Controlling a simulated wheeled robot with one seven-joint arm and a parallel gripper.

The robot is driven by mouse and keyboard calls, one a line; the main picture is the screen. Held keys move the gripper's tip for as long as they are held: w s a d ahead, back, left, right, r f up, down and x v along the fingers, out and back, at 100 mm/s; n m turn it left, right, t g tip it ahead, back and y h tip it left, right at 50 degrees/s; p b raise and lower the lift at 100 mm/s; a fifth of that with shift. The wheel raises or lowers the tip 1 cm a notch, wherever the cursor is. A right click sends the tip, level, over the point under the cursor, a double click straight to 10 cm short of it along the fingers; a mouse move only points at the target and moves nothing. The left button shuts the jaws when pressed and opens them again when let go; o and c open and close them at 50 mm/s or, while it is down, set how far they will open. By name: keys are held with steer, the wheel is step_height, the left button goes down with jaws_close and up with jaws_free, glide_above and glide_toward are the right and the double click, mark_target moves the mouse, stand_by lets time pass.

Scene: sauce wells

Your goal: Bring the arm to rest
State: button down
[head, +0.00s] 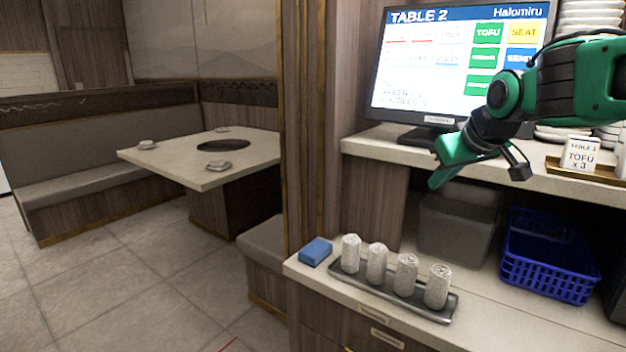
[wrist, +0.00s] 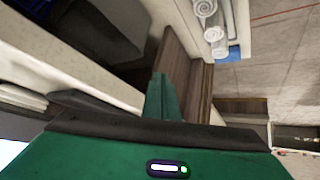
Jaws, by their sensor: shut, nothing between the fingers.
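My gripper (head: 438,180) is at the end of my green arm, raised in front of the upper shelf edge at the right of the head view. Its fingers are shut and hold nothing. In the wrist view the closed green fingers (wrist: 160,95) stick up from the green gripper body. The gripper hangs in the air below and in front of the monitor (head: 455,65), apart from the things on the lower counter.
On the lower counter, a dark tray (head: 340,279) bears several rolled towels beside a blue block (head: 316,251). A blue basket (head: 548,262) and grey bin (head: 455,228) stand behind. The upper shelf (head: 385,147) holds a sign (head: 580,154). A booth table (head: 175,165) stands left.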

steer(key=s+d+f+m+g, duration=0.3)
steer(key=s+f+g, duration=0.1)
steer(key=s+f, duration=1.45)
steer(key=s+d+f+m+g, duration=0.1)
steer(key=s+d+m+g, duration=0.1)
steer(key=s+d, duration=0.3)
steer(key=s+d+m+g, duration=0.2)
steer(key=s+d+m, duration=0.2)
steer(key=s, duration=0.6)
steer(key=shift+s+d+f+m+g+h, duration=0.3)
steer(key=shift+d+f+m, duration=0.1)
steer(key=shift+d, duration=0.5)
steer(key=shift+w, duration=0.1)
steer(key=shift+w+f, duration=0.25)
steer(key=shift+w, duration=0.35)
